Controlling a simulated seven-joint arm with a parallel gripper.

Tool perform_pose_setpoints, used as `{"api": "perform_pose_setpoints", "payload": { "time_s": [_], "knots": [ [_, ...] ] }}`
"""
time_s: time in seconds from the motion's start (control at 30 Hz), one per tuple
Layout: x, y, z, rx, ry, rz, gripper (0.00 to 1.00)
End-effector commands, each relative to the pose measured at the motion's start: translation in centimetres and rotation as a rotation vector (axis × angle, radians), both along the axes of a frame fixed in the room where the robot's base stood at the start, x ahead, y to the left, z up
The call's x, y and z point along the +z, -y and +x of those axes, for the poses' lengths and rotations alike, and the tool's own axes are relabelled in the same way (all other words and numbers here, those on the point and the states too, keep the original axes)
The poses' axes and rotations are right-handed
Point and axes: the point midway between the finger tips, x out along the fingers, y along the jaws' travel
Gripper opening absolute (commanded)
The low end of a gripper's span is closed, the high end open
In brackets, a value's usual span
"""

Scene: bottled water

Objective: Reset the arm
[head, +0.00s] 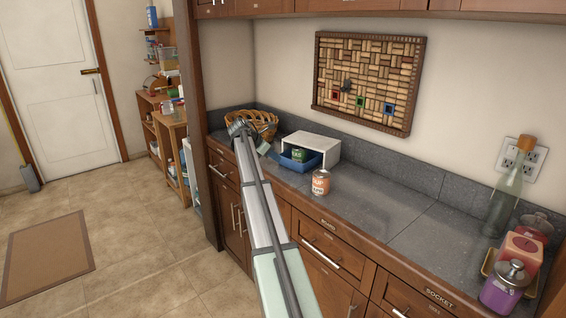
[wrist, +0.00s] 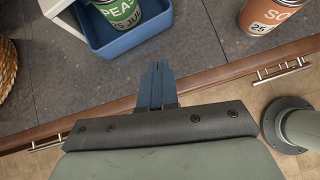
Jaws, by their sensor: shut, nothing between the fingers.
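My arm (head: 262,210) reaches out from the bottom of the head view toward the far left part of the counter. My gripper (wrist: 157,68) shows in the wrist view with its dark blue fingers together and nothing between them. It is above the front edge of the counter, near a blue bin. In the head view the gripper (head: 262,147) is small at the arm's far end, close to the left of the blue bin.
The blue bin (head: 290,163) holds a green can (head: 299,155) and sits partly in a white box (head: 326,143). An orange can (head: 320,182) stands right of it. A wicker basket (head: 262,118) is behind the gripper. A bottle (head: 505,195) and canisters stand at right. Mid-counter is clear.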

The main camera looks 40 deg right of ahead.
Motion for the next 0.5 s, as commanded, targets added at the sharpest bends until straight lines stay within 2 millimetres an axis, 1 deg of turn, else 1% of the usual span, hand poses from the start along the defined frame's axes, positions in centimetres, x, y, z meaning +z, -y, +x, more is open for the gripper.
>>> {"api": "perform_pose_setpoints", "payload": {
  "time_s": [0.03,0.2,0.33,0.5],
  "knots": [
    [0.7,-0.6,0.1,0.001,0.001,-0.001,0.0],
    [2.2,-2.2,0.4,0.001,0.001,0.0,0.0],
    [2.9,-2.8,0.5,-0.001,-0.001,0.0,0.0],
    [3.2,-3.1,0.5,-0.001,-0.001,0.0,0.0]
  ]
}}
